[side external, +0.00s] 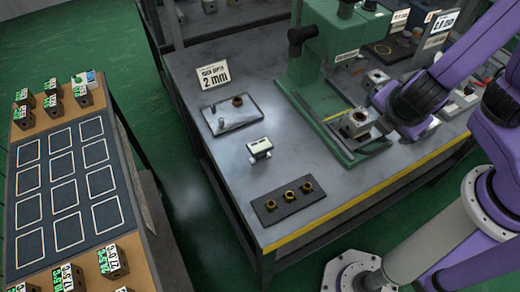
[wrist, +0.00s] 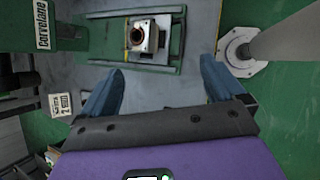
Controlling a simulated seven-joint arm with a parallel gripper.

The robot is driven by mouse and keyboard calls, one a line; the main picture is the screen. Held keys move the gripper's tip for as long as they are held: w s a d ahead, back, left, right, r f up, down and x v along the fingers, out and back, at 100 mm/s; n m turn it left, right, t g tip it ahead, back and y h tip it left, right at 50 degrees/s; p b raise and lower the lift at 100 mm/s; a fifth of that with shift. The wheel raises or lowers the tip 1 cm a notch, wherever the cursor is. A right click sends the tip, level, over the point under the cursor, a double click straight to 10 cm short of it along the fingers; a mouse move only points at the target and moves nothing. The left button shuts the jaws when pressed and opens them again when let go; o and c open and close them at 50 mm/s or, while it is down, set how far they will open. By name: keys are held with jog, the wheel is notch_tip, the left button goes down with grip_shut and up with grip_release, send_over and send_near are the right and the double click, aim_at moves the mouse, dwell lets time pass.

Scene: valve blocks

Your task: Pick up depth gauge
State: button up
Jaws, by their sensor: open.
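The depth gauge seems to be the small pale device with a display (side external: 260,147). It lies on the grey workbench, in front of the plate with small parts, in the side external view. I cannot make it out in the wrist view. My gripper (wrist: 162,76) shows in the wrist view with its two blue fingers wide apart and nothing between them. It is above the green press base, near a metal valve block with a round bore (wrist: 148,36). That block also shows in the side external view (side external: 355,123). The gauge is well left of my gripper, apart from it.
The green press (side external: 325,50) stands behind the valve block. A dark plate with three brass rings (side external: 288,201) lies near the bench's yellow front edge. A "2 mm" sign (side external: 214,76) stands at the back. A side table (side external: 70,190) with several small blocks is at left.

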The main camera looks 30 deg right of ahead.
jog(key=w+a+f+n+t, duration=0.35)
jog(key=a+n+t, duration=0.25)
jog(key=a+n, duration=0.3)
jog(key=n+t+y, duration=0.3)
jog(key=n+y, duration=0.2)
jog(key=n, duration=0.2)
send_near(260, 146)
jog(key=x, duration=0.5)
jog(key=shift+s+a+f, duration=0.1)
jog(key=shift+f, duration=0.3)
jog(key=shift+r+x, duration=0.15)
jog(key=shift+x, duration=1.2)
jog(key=shift+r+x, duration=0.1)
jog(key=shift+x, duration=1.2)
jog(key=c, duration=1.1)
jog(key=shift+c, duration=0.2)
jog(key=shift+r, duration=0.15)
